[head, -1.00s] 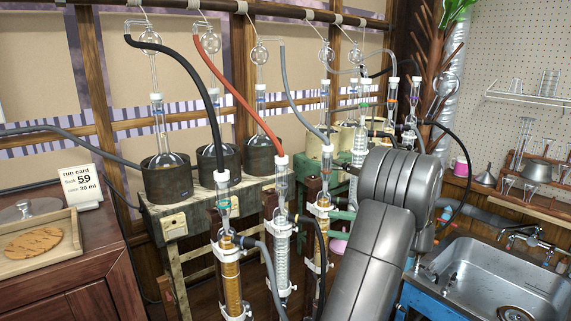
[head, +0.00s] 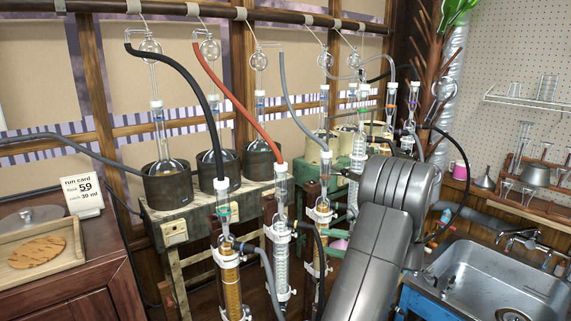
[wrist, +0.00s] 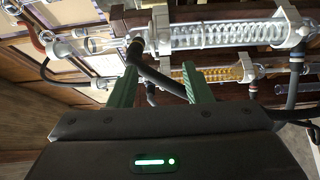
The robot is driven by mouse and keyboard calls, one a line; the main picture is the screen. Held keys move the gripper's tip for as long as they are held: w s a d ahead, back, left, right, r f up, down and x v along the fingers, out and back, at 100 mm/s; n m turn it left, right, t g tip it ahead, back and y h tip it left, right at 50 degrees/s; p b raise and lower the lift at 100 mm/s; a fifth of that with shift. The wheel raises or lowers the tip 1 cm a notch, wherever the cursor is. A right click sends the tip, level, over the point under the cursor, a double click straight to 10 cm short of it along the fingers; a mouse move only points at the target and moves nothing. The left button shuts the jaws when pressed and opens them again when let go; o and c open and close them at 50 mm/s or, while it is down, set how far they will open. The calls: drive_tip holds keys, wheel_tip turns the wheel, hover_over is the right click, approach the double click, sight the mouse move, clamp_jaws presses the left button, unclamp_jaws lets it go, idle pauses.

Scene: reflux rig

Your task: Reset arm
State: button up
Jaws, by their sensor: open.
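My gripper (wrist: 160,88) shows in the wrist view with its two green fingers apart and nothing between them. Beyond the fingers lie a coiled glass condenser (wrist: 220,36), an amber-filled column (wrist: 215,74) and a black hose (wrist: 155,70). I cannot tell how far the hose is from the fingertips. In the head view my grey arm stands at the lower middle right, in front of the glassware row, and hides part of it. The gripper itself is hidden or unclear there.
Clamped columns (head: 231,280) stand close left of my arm. Flasks in heating mantles (head: 167,181) sit on the bench behind, with a red hose (head: 235,100) hanging. A sink (head: 490,280) is at right. A run card (head: 82,194) and a wooden tray (head: 40,250) are at left.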

wheel_tip(320, 180, down, 9)
drive_tip(key=s+t, duration=0.1)
drive_tip(key=shift+s+d+f+m, duration=0.2)
drive_tip(key=shift+d+m, duration=0.1)
drive_tip(key=shift+m, duration=0.1)
drive_tip(key=shift+a+r+h, duration=0.1)
drive_tip(key=shift+h, duration=0.2)
